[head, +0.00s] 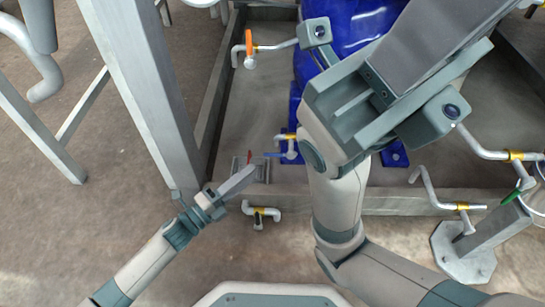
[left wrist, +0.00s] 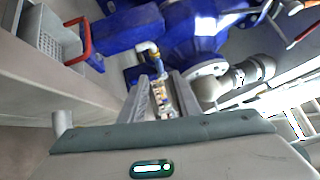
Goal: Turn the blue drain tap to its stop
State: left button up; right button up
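The blue drain tap (head: 279,155) has a blue lever beside a white spout and yellow collar, low at the foot of the blue vessel in the head view. Its white and yellow pipework (left wrist: 154,58) shows just beyond the fingers in the left wrist view. My left gripper (head: 250,172) is short of the tap, to its lower left. In the left wrist view its fingers (left wrist: 161,92) stand apart with a narrow gap and nothing held. My right gripper (head: 450,35) is large and close at upper right; its fingertips cannot be made out.
A red part (head: 249,157) stands at the tray edge left of the blue lever. Other taps have an orange handle (head: 249,48) and a green handle (head: 510,196). A grey post (head: 140,85) stands left. A yellow-collared pipe (head: 262,212) lies below the tray edge.

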aim_at(273, 153)
pick_arm(q)
jog(key=b+x, duration=0.3)
jog(key=x, duration=0.7)
jog(key=shift+w+d, duration=0.1)
grip_shut()
